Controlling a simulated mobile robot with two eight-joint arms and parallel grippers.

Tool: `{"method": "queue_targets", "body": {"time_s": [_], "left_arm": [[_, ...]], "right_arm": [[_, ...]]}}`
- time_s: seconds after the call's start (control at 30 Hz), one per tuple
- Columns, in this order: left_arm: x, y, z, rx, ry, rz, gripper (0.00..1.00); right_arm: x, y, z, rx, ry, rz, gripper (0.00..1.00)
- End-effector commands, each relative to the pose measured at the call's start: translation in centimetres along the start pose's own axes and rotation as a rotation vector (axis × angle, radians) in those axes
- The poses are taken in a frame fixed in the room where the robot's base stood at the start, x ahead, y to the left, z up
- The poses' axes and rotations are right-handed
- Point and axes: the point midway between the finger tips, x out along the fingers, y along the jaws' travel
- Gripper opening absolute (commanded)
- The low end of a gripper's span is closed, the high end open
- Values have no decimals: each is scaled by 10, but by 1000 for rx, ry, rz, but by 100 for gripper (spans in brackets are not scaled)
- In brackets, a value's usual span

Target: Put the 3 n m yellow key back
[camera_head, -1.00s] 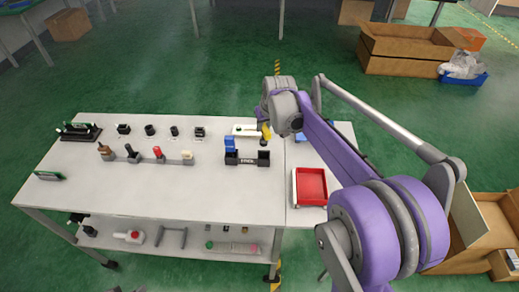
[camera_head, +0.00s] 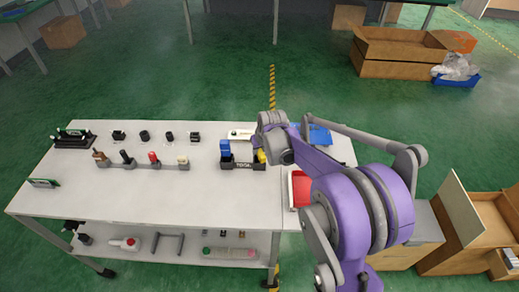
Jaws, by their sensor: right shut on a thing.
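The yellow key (camera_head: 261,156) is at the right end of a black labelled holder (camera_head: 243,166) on the white table. A blue key (camera_head: 225,148) stands upright at the holder's left end. My right gripper (camera_head: 263,150) is shut on the yellow key from above; its fingers are mostly hidden behind my own purple and grey arm. I cannot tell whether the yellow key is seated in the right compartment or just over it. My left gripper is not in view.
A white tray (camera_head: 239,133) lies behind the holder. A red bin (camera_head: 299,188) sits to the right, partly behind my arm. A rack of knobs (camera_head: 170,166) and several small black fixtures stand to the left. The front of the table (camera_head: 170,200) is clear.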

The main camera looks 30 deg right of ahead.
Motion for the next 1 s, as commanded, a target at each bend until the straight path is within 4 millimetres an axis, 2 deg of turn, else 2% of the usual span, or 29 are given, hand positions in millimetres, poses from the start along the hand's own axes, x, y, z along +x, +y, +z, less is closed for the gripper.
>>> {"method": "queue_targets", "body": {"time_s": [0.03, 0.07, 0.2, 0.23, 0.5, 0.63, 0.77, 1.0], "left_arm": [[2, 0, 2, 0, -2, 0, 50], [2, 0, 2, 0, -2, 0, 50], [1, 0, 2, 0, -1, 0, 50], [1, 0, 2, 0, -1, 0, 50], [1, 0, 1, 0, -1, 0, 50], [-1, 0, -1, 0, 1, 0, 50], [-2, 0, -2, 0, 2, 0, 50], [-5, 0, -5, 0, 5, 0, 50]], "right_arm": [[3, 0, 2, 0, -1, 0, 0], [3, 0, 2, 0, -1, 0, 28], [2, 0, 1, 0, 0, 0, 53], [2, 0, 1, 0, 0, 0, 56], [1, 0, 0, 0, 0, 0, 56], [-8, 0, -1, 0, 0, 0, 56], [-30, 0, -1, 1, 0, 0, 56], [-83, 0, -1, 0, 0, 0, 56]]}}
